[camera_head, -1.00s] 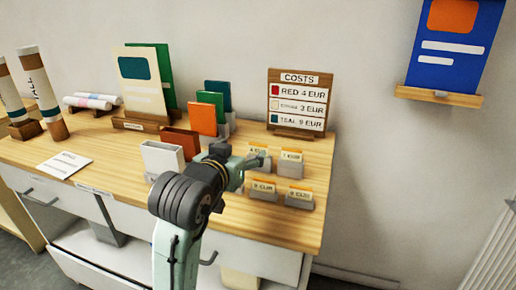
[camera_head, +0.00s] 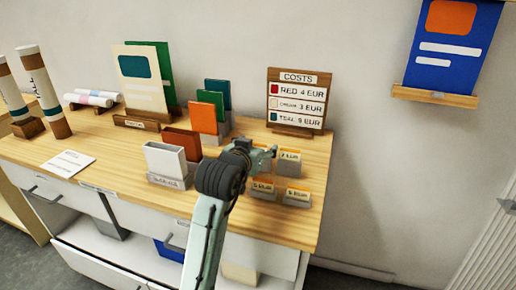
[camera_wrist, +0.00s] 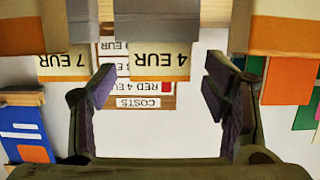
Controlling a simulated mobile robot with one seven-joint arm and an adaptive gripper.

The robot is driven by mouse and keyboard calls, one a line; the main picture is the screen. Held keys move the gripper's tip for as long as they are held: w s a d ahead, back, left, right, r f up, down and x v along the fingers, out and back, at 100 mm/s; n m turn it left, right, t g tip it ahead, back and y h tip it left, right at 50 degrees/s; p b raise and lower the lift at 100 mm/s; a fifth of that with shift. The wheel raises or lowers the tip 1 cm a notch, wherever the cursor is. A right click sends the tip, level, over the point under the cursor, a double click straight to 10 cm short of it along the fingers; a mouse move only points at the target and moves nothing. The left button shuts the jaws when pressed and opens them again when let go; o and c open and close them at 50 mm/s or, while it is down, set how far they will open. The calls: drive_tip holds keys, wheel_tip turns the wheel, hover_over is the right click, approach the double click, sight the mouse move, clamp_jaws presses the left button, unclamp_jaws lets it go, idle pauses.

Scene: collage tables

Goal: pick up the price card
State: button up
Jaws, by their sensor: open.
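Several small price cards with orange edges stand in grey holders at the right end of the wooden table. The "4 EUR" card (camera_wrist: 160,62) appears upside down in the wrist view, between the two fingers, its grey holder (camera_wrist: 157,20) above it. The "7 EUR" card (camera_wrist: 66,64) is to its left there; in the head view, a back-row card (camera_head: 290,155) shows right of my gripper. Front-row cards (camera_head: 262,187) and (camera_head: 298,191) stand nearer. My gripper (camera_wrist: 159,92) is open and empty. In the head view, my gripper (camera_head: 264,157) covers the "4 EUR" card.
A wooden "COSTS" board (camera_head: 297,100) stands behind the cards. A blue poster (camera_head: 452,52) hangs on the wall. The table's right edge is close to the cards.

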drive_tip(key=shift+c, duration=0.5)
drive_tip(key=c, duration=0.7)
drive_tip(key=shift+c, duration=0.2)
